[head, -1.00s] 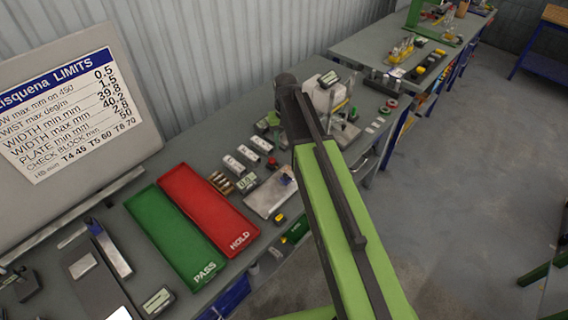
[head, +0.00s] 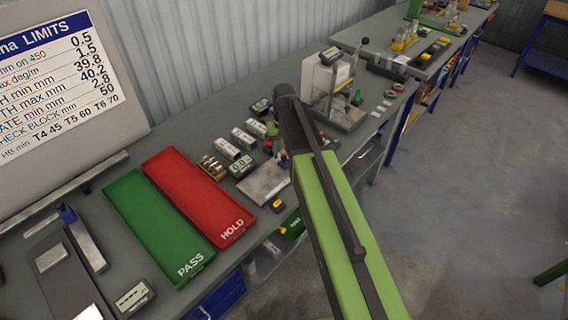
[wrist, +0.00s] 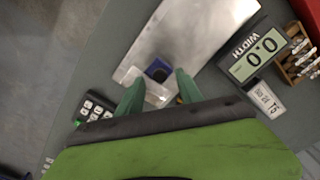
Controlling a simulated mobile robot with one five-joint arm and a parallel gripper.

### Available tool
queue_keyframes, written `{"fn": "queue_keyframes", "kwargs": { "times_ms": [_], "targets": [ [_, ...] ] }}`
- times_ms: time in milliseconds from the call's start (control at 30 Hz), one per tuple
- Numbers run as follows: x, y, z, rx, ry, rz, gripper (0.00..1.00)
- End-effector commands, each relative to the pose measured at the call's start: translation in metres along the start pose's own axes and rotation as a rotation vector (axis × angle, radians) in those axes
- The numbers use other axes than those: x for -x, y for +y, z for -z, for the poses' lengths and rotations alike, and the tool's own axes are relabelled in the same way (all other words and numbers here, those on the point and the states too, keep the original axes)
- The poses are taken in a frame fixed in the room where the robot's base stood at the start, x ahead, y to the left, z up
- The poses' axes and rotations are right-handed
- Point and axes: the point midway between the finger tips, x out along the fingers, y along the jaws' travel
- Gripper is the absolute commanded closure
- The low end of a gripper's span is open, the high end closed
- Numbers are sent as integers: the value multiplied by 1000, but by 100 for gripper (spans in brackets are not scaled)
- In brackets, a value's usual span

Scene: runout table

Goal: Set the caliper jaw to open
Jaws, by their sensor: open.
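The caliper is a flat silver plate; it lies on the grey bench in the head view (head: 262,184) and fills the upper middle of the wrist view (wrist: 195,35). A blue block (wrist: 158,70) with a pale metal piece, which looks like the jaw, sits at the plate's near end. My gripper (wrist: 159,79) is open, its two green fingers on either side of the blue block. I cannot tell whether they touch it. A width display (wrist: 258,52) beside the plate reads 0.0.
The green PASS tray (head: 155,225) and red HOLD tray (head: 200,195) lie left of the caliper. Small blocks stand behind it, and a fixture (head: 335,90) stands beyond my arm. A dark keypad (wrist: 95,107) is left of my fingers. Open floor lies right.

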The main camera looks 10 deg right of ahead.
Motion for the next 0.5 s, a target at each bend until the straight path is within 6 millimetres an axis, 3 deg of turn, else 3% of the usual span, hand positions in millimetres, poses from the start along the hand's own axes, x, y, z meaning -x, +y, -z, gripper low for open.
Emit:
{"fn": "queue_keyframes", "kwargs": {
  "times_ms": [67,333,500],
  "targets": [
    [-12,0,0,0,0,0,57],
    [-10,-1,0,1,0,0,57],
    [-10,-1,0,1,0,0,78]
  ]
}}
